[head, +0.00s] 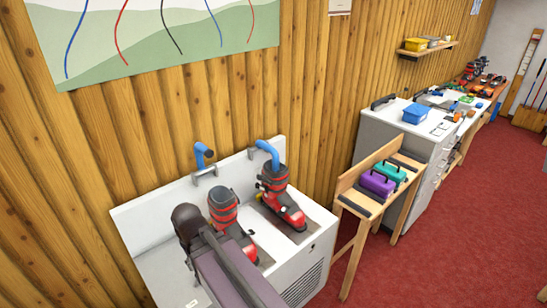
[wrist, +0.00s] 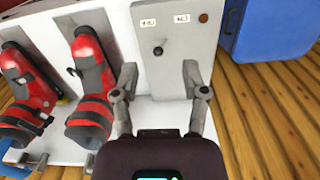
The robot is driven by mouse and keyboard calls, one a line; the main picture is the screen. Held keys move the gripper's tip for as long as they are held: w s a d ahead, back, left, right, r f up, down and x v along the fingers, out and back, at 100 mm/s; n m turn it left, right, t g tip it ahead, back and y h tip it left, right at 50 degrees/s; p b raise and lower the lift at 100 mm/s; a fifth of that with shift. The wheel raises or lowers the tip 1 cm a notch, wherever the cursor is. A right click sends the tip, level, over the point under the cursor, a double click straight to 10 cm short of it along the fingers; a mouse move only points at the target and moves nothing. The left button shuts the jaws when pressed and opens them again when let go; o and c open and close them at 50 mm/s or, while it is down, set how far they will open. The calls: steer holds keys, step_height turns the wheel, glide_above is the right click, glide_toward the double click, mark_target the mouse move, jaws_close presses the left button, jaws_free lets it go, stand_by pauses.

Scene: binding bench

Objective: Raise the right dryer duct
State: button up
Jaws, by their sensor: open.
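The right dryer duct (head: 267,149) is a blue bent tube at the dryer's back edge. It arches down to the cuff of the right red-and-black ski boot (head: 282,198). Part of a blue tube (wrist: 10,158), seemingly this duct, shows at the lower left in the wrist view. The left blue duct (head: 202,155) stands raised, its end apart from the left boot (head: 228,212). My gripper (wrist: 165,85) is open and empty over the dryer's control panel (wrist: 175,72), left of both boots. In the head view my arm hides part of the left boot; the fingertips are unclear.
The white dryer (head: 318,228) stands against the plank wall. The panel has a dark-knobbed switch (wrist: 158,50), labels and a brown button. A blue box-like thing (wrist: 272,30) is beside it. A wooden rack (head: 361,205) with purple and teal cases stands to the right.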

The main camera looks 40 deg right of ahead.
steer(key=o, duration=0.3)
steer(key=shift+d, duration=0.1)
steer(key=shift+o, duration=0.2)
steer(key=w+d+f+n+t+y+b, duration=0.1)
steer(key=w+d+f+t+y+b, duration=0.15)
steer(key=w, duration=0.25)
steer(key=w+d+f+n+t+y+b, duration=0.1)
steer(key=w+d+t+y+b, duration=0.1)
steer(key=w+d+b, duration=0.3)
steer(key=m+t+h+b, duration=0.3)
steer(key=t+h+b, duration=0.4)
steer(key=t+b, duration=0.5)
glide_toward(277, 158)
steer(key=s+f+t, duration=0.1)
steer(key=s, duration=0.1)
steer(key=shift+s+d+f+p, duration=0.1)
steer(key=shift+s+d+p, duration=0.1)
steer(key=shift+p, duration=0.25)
steer(key=shift+w, duration=0.15)
steer(key=w, duration=0.4)
steer(key=w+d, duration=0.1)
steer(key=w, duration=0.8)
steer(key=shift+w+d, duration=0.3)
